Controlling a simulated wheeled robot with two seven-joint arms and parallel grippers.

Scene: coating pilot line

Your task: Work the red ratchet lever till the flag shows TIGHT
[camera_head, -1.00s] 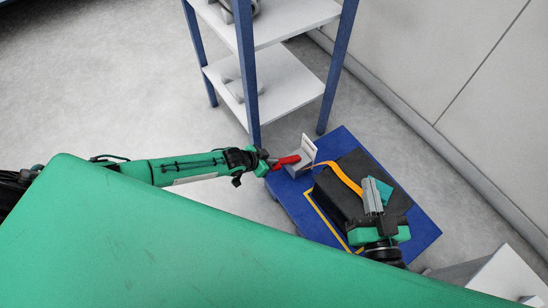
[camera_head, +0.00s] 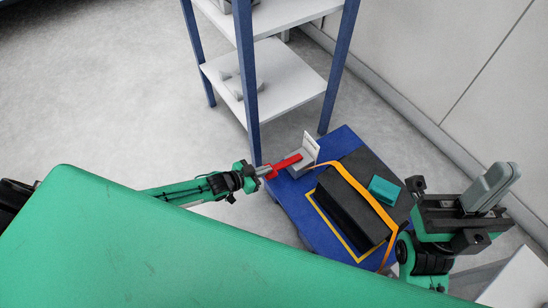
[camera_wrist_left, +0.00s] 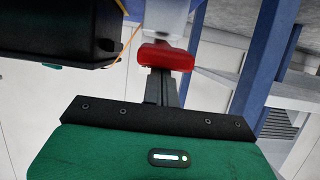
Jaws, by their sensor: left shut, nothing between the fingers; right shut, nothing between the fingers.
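The red ratchet lever (camera_head: 287,163) sticks out of a grey ratchet block (camera_head: 299,168) on the blue pallet. My left gripper (camera_head: 264,171) is shut and empty at the lever's outer end. In the left wrist view the red lever (camera_wrist_left: 167,57) lies across just beyond the shut fingertips (camera_wrist_left: 161,78); I cannot tell whether they touch. A pale upright plate (camera_head: 312,148), perhaps the flag, stands behind the block; no wording is readable. An orange strap (camera_head: 362,198) runs over the black case (camera_head: 345,205). My right gripper (camera_head: 487,192) is shut and empty, right of the case.
A teal piece (camera_head: 384,190) sits on top of the case. The blue pallet (camera_head: 334,146) has a yellow outline. A shelf rack with blue posts (camera_head: 246,90) stands close behind my left gripper. The wall is on the right; open floor (camera_head: 120,100) lies left.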

